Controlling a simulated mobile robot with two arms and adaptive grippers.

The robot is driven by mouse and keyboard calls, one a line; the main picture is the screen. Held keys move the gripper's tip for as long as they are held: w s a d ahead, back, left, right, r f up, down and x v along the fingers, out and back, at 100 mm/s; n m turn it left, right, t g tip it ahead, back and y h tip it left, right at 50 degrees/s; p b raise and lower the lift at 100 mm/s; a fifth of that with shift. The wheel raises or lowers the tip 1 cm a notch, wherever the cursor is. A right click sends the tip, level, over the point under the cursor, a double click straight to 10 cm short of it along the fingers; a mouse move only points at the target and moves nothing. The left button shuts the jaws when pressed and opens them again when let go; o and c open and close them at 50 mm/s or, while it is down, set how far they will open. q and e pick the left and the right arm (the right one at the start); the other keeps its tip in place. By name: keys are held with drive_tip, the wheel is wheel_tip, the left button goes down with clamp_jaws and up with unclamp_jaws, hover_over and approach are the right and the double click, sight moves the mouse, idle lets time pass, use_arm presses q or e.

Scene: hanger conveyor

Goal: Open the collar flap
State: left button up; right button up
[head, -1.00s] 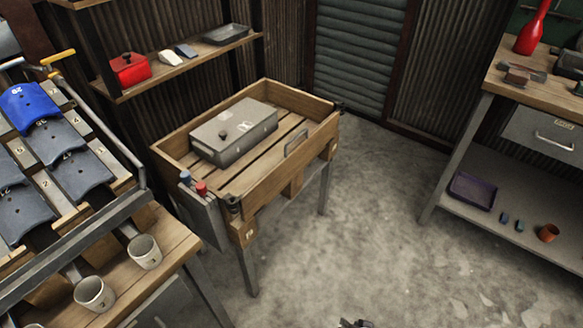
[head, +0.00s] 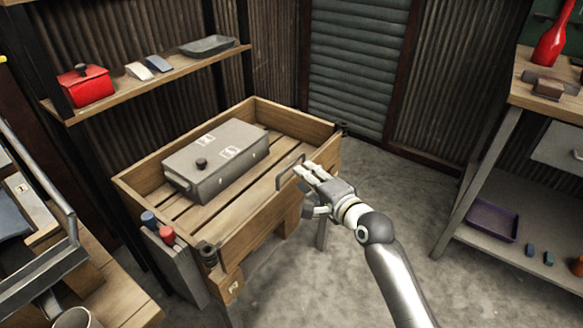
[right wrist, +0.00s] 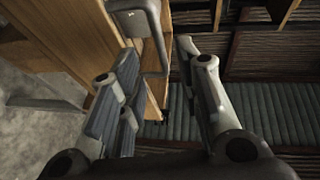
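The wooden collar (head: 125,190) is a shallow slatted box on legs. Its right-hand side panel, the flap (head: 262,215), stands upright and carries a metal loop handle (head: 290,168). My right gripper (head: 304,172) is at this handle, just outside the panel; its fingers cover part of the handle. In the right wrist view, the fingers (right wrist: 155,52) are apart, with the handle (right wrist: 163,45) at the tips, between or just ahead of them. I cannot tell whether they touch it. My left gripper is out of view.
A grey lidded metal box (head: 215,165) sits inside the collar. Dark latch-like fittings (head: 208,255) are at the flap's near corner, beside a blue and a red knob (head: 167,235). A shelf (head: 150,85) stands behind and a workbench (head: 545,95) at right. The floor between is clear.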

sight(292, 163)
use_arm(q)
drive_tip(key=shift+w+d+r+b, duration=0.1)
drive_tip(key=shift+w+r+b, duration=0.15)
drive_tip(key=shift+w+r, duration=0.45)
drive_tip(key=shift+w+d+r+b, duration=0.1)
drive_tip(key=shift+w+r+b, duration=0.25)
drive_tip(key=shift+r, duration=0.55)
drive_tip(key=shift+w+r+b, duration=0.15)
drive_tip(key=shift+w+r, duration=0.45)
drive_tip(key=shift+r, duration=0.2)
use_arm(e)
drive_tip(key=shift+x, duration=4.1)
drive_tip(key=shift+c, duration=0.4)
clamp_jaws()
